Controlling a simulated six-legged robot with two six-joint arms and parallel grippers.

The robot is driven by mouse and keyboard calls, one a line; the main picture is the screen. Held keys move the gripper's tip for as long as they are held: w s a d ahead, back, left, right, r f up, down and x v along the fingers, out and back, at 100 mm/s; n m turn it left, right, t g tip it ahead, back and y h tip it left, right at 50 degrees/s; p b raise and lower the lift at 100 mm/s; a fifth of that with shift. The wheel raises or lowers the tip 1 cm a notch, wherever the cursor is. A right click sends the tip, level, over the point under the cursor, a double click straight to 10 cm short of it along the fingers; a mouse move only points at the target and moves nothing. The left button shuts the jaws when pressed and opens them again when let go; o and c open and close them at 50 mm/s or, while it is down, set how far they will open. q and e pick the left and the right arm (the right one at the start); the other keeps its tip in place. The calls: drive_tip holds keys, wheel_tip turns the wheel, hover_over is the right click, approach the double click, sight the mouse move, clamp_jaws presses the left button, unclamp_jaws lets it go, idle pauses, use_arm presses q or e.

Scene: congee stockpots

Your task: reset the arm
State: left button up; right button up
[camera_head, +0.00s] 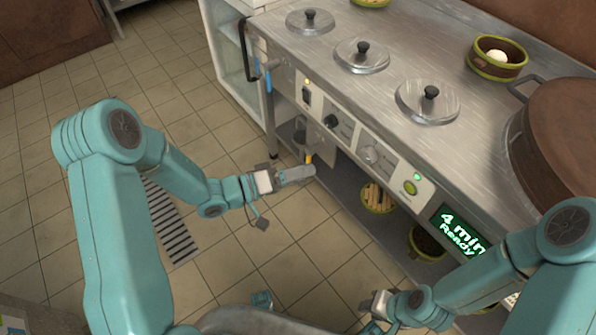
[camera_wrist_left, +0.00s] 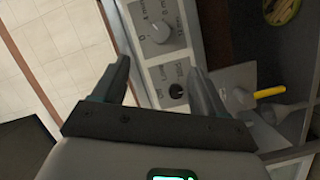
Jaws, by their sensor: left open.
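My left arm (camera_head: 190,180) comes in from the left, teal, with its gripper (camera_head: 308,172) in front of the steel counter's control panel. In the left wrist view the two dark fingers of this gripper (camera_wrist_left: 160,82) stand apart with nothing between them. Panel knobs show beyond the fingers. My right gripper (camera_head: 378,305) is low at the bottom of the head view, partly behind its own arm; whether its fingers are open is too small to tell.
The steel counter (camera_head: 405,60) has several round lids and a green-rimmed bowl (camera_head: 497,58) with a white item. A brown pot (camera_head: 565,135) stands at right. A lower shelf holds bowls (camera_head: 377,197). A yellow-handled item (camera_wrist_left: 270,92) is near the panel. Tiled floor (camera_head: 60,200) is open at left.

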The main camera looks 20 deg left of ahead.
use_arm(q)
drive_tip(key=shift+s+a, duration=0.1)
drive_tip(key=shift+a, duration=0.05)
idle(0.3)
drive_tip(key=s+d+f+n+g+y, duration=0.2)
drive_tip(key=s+d+f+n+y, duration=0.15)
drive_tip(key=d+f, duration=0.4)
drive_tip(key=s+a+f+m+g+y, duration=0.2)
drive_tip(key=s+a+f+g+y, duration=0.15)
drive_tip(key=s+f, duration=0.4)
drive_tip(key=s+a+f+m+g+y, duration=0.25)
drive_tip(key=s+f+g, duration=0.25)
drive_tip(key=s, duration=0.5)
wheel_tip(320, 180, up, 21)
drive_tip(key=p, duration=2)
drive_tip(key=shift+w+f+n, duration=0.2)
drive_tip(key=shift+w+n, duration=0.2)
drive_tip(key=shift+w, duration=0.05)
